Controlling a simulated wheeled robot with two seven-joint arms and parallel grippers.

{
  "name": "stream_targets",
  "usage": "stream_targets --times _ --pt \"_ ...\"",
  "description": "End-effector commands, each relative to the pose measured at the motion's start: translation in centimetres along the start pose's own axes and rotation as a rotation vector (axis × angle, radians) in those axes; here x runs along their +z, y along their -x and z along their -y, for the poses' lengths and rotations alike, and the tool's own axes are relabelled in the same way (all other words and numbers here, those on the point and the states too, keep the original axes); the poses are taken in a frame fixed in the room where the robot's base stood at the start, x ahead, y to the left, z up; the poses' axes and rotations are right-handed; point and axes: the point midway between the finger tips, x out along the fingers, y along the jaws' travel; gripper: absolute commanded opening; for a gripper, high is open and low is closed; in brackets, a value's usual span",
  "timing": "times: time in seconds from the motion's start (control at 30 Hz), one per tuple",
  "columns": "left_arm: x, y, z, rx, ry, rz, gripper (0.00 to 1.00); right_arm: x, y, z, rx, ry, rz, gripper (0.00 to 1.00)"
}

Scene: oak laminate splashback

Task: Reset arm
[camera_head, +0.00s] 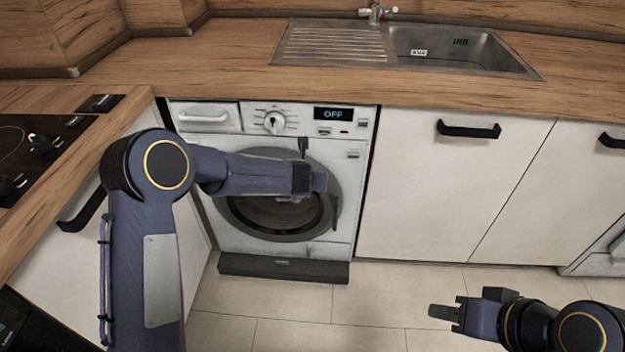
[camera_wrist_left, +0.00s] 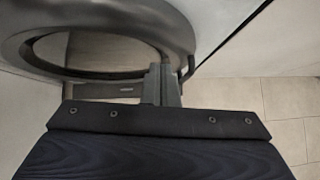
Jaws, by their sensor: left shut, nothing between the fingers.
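My left arm reaches in from the left in the head view. Its gripper (camera_head: 318,182) is in front of the round door of the washing machine (camera_head: 228,165). In the left wrist view, the fingers (camera_wrist_left: 164,84) are together and empty, with the door ring (camera_wrist_left: 180,30) close behind them. I cannot tell if they touch the door. My right gripper (camera_head: 442,312) is low at the right, over the floor, with nothing visible in it. Its fingers overlap from this angle, so their gap is hidden.
A wooden counter (camera_head: 230,50) with a steel sink (camera_head: 450,50) runs along the back. A hob (camera_head: 35,150) is at the left. White cabinets (camera_head: 440,190) with black handles stand right of the machine. The tiled floor (camera_head: 300,300) between my arms is clear.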

Motion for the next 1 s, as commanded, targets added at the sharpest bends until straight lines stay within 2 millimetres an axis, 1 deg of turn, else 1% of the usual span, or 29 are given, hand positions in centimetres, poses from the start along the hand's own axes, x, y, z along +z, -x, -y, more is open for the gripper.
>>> stream_targets --times 0.03,0.1,0.33,0.5,0.63,0.7,0.77,0.87,0.9,0.93,0.97,1.0 --pt "0.2 1.0 0.1 -0.002 -0.001 0.002 0.00 -0.1 0.1 0.1 0.000 0.000 0.000 0.36" --pt "0.2 2.2 0.2 -0.001 0.000 0.002 0.00 -0.1 0.2 0.1 0.000 0.000 0.000 0.36" --pt "0.1 5.8 0.6 -0.002 -0.001 0.001 0.00 -0.3 0.6 0.3 0.000 0.000 -0.001 0.36" --pt "0.0 7.0 0.6 -0.001 0.000 0.000 0.00 -0.4 0.7 0.3 0.000 0.000 -0.001 0.36" --pt "0.0 7.2 0.6 -0.001 -0.001 0.000 0.00 -0.4 0.7 0.3 0.000 0.000 -0.001 0.36" --pt "0.4 7.6 0.4 -0.008 -0.022 0.013 0.00 -0.4 0.7 0.3 0.000 0.000 0.000 0.36" --pt "1.4 8.6 -0.1 -0.024 -0.075 0.047 0.00 -0.4 0.7 0.3 0.000 0.000 0.000 0.36" --pt "3.8 12.0 -1.4 -0.069 -0.266 0.146 0.00 -0.4 0.7 0.3 0.000 0.000 0.000 0.36" --pt "4.7 14.0 -2.0 -0.088 -0.377 0.197 0.00 -0.4 0.7 0.3 0.000 0.000 0.000 0.36" --pt "5.2 15.6 -2.5 -0.100 -0.472 0.236 0.00 -0.4 0.7 0.3 0.000 0.000 0.000 0.36" --pt "5.6 17.3 -2.9 -0.112 -0.575 0.275 0.00 -0.4 0.7 0.3 0.000 0.000 0.000 0.36" --pt "5.7 19.6 -3.4 -0.124 -0.717 0.323 0.00 -0.4 0.7 0.3 0.000 0.000 0.000 0.36"
